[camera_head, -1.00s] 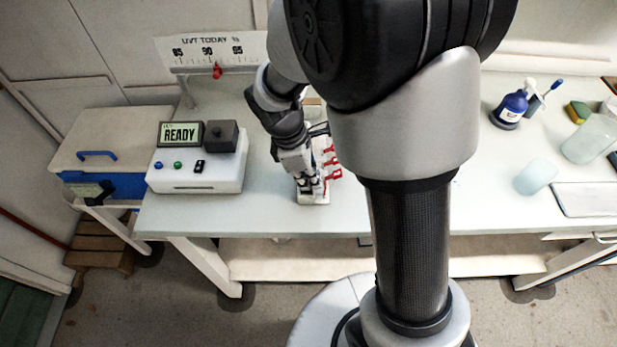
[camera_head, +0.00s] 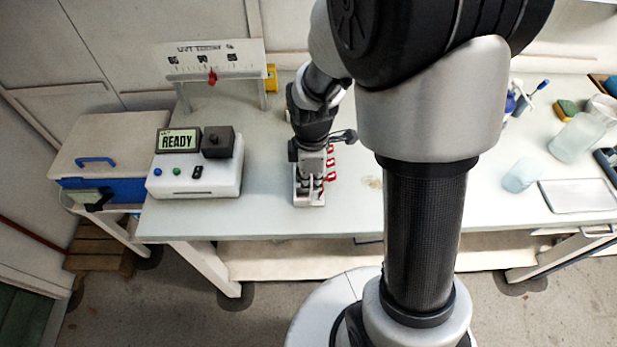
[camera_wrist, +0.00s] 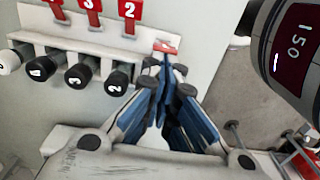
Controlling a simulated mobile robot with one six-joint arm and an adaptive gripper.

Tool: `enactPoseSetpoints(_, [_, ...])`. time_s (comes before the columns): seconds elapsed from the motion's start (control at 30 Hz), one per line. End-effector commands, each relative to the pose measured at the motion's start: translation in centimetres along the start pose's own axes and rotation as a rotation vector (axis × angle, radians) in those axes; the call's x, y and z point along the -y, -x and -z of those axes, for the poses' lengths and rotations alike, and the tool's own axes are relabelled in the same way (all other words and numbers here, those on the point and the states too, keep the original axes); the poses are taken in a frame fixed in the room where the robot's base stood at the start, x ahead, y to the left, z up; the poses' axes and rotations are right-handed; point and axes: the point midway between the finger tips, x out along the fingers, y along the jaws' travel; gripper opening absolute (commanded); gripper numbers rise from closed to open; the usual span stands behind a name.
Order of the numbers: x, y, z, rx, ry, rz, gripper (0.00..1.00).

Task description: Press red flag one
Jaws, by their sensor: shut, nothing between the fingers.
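A white rack (camera_head: 309,199) with red flags (camera_head: 330,162) along its right side stands on the bench in the head view. In the wrist view, flag 2 (camera_wrist: 128,12) and flag 3 (camera_wrist: 90,5) show their faces. Another small red flag (camera_wrist: 165,47) lies past flag 2 and looks tilted nearly flat; its number is not readable. My gripper (camera_wrist: 163,66) is shut and empty, its tips right at this flag; I cannot tell whether they touch it. In the head view my gripper (camera_head: 311,182) is over the rack and hides part of it.
Black numbered knobs (camera_wrist: 79,76) line the rack near my fingers. The white box with a READY screen (camera_head: 195,178) stands left of the rack. The gauge board (camera_head: 215,60) is behind.

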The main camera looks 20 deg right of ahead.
Motion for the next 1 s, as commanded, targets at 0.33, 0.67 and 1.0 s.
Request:
enactPoseSetpoints(0.33, [0.0,0.3,-2.3,-0.014,-0.003,0.002,0.00])
enactPoseSetpoints(0.67, [0.0,-0.1,-4.3,-0.014,-0.002,0.001,0.00])
enactPoseSetpoints(1.0, [0.0,-0.5,-5.3,-0.014,-0.001,0.001,0.00])
